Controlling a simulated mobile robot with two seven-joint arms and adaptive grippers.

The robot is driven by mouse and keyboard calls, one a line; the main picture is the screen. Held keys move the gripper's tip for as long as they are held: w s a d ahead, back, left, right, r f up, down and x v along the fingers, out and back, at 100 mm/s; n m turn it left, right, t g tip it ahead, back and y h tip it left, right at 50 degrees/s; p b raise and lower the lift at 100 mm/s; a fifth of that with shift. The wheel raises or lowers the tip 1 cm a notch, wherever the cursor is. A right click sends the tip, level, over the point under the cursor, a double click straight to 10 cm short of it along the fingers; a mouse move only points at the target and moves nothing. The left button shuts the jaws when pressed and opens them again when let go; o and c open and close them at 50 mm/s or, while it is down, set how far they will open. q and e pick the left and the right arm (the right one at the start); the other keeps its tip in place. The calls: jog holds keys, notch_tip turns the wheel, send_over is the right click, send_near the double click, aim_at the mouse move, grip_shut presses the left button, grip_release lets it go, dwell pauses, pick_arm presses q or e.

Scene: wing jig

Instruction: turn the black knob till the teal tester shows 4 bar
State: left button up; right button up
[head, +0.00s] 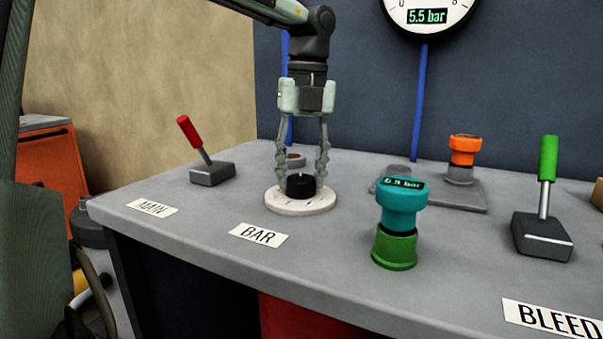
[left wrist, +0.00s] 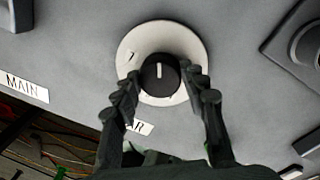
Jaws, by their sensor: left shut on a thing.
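The black knob (head: 301,187) stands on a round white dial plate (head: 284,203) behind the BAR label. In the left wrist view the knob (left wrist: 160,76) has a white mark pointing up. My left gripper (head: 301,172) reaches down from above and is shut on the knob, one finger on each side. The teal tester (head: 403,201) sits on a green fitting (head: 395,249) to the right of the dial. Its small display is too small to read surely. My right gripper is not in view.
A red lever (head: 190,133) stands at the left by the MAIN label (head: 152,207). A green lever (head: 547,170) stands at the right near BLEED (head: 552,320). An orange-topped fitting (head: 463,150) is behind. The wall gauge (head: 428,10) reads 5.5 bar.

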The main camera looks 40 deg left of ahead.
aim_at(299, 176)
pick_arm(q)
jog(key=n, duration=0.6)
jog(key=shift+a+r, duration=0.1)
jog(key=n, duration=0.6)
jog(key=shift+s+n+h, duration=0.1)
jog(key=shift+n+h, duration=0.2)
dwell(0.3)
jog(key=o, duration=1.2)
jog(key=shift+c, duration=0.2)
notch_tip(299, 176, up, 12)
jog(key=shift+w+a, duration=0.2)
jog(key=shift+w, duration=0.1)
